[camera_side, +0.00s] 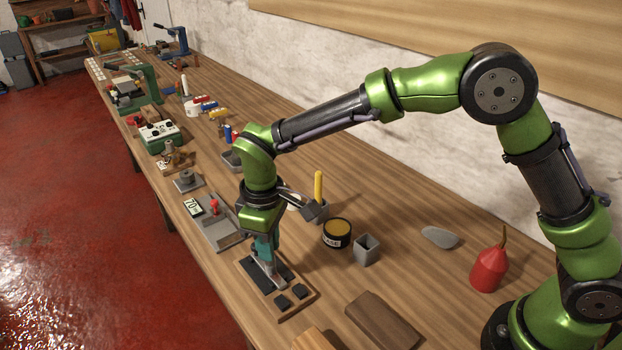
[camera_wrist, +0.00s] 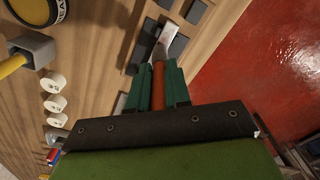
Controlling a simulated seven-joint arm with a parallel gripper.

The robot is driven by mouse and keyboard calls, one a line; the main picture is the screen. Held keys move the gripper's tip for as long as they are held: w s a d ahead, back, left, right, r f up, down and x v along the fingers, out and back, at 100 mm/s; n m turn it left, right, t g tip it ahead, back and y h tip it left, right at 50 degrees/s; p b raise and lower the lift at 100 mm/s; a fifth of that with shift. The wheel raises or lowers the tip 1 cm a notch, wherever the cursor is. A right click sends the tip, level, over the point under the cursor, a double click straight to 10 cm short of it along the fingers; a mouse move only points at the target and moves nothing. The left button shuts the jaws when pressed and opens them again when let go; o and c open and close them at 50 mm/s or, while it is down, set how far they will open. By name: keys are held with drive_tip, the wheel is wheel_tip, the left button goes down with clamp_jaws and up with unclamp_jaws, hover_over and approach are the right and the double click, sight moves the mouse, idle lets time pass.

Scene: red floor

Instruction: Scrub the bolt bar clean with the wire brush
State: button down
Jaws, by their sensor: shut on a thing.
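My gripper (camera_side: 267,256) points down over a wooden board (camera_side: 303,300) near the table's front edge. Its teal fingers (camera_wrist: 165,88) are shut on a slim orange-brown piece (camera_wrist: 158,78) with a pale metal end (camera_wrist: 162,42), low over the board or touching it. I cannot tell whether this piece is the wire brush or the bolt bar. Dark pads (camera_side: 283,301) lie on the board on both sides of it. A yellow-handled tool (camera_side: 318,186) stands in a grey holder (camera_side: 316,212) behind the gripper; its working end is hidden.
A black tin (camera_side: 337,234) and an open grey box (camera_side: 367,250) stand right of the board. A brown block (camera_side: 382,322) lies in front, a red oil can (camera_side: 489,268) farther right. A grey fixture with a red knob (camera_side: 216,223) lies left. The table edge is close.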

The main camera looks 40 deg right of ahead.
drive_tip(key=shift+s, duration=0.15)
drive_tip(key=shift+s+f, duration=0.1)
drive_tip(key=shift+s, duration=0.75)
drive_tip(key=shift+s, duration=0.85)
wheel_tip(320, 180, up, 6)
idle(0.4)
idle(0.5)
